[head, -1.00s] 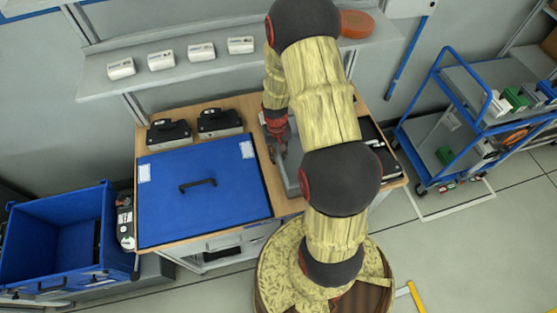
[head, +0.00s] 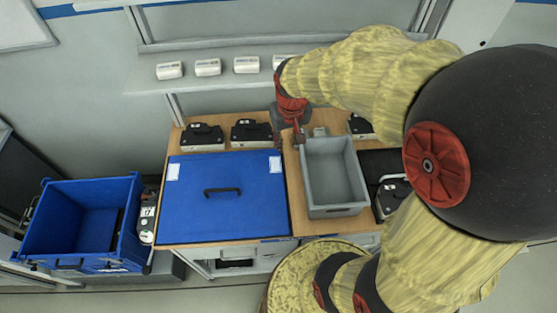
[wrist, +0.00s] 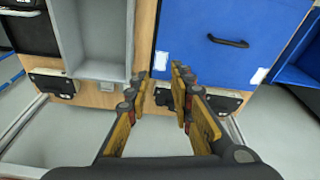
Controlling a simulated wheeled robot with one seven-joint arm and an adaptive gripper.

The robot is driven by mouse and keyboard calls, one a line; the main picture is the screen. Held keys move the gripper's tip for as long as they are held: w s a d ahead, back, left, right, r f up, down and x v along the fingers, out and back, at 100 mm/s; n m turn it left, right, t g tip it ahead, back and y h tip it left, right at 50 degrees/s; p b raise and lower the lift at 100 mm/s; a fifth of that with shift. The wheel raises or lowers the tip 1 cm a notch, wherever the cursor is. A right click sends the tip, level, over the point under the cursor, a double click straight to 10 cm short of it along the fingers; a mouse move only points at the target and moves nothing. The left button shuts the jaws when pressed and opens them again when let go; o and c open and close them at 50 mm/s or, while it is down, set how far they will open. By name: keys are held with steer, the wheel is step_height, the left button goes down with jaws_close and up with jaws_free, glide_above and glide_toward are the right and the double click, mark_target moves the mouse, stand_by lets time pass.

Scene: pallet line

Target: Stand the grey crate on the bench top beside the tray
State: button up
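The grey crate (head: 315,202) stands upright and empty on the wooden bench top (head: 297,222), right of a blue handled panel. Right of the crate lies a flat black piece with a dark device on it, perhaps the tray (head: 370,158). My gripper (head: 288,143) is at the crate's back left corner. In the wrist view my gripper (wrist: 160,76) has its fingers apart with bench wood visible between them. The crate (wrist: 102,70) lies just left of the left finger there; I cannot tell whether they touch.
The blue panel (head: 195,215) covers the left of the bench. Black devices (head: 202,137) stand behind it. A shelf (head: 150,84) with small white boxes runs above. A blue bin (head: 128,190) stands left of the bench. A narrow wood strip is bare between panel and crate.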

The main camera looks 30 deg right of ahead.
steer(key=s+a+r+n+t, duration=0.3)
steer(key=s+a+r, duration=0.7)
steer(key=s+r, duration=0.3)
steer(key=shift+a+r+t+y, duration=0.3)
steer(key=shift+a+y, duration=0.1)
step_height(320, 180, down, 16)
steer(key=b, duration=1.6)
steer(key=shift+f, duration=0.1)
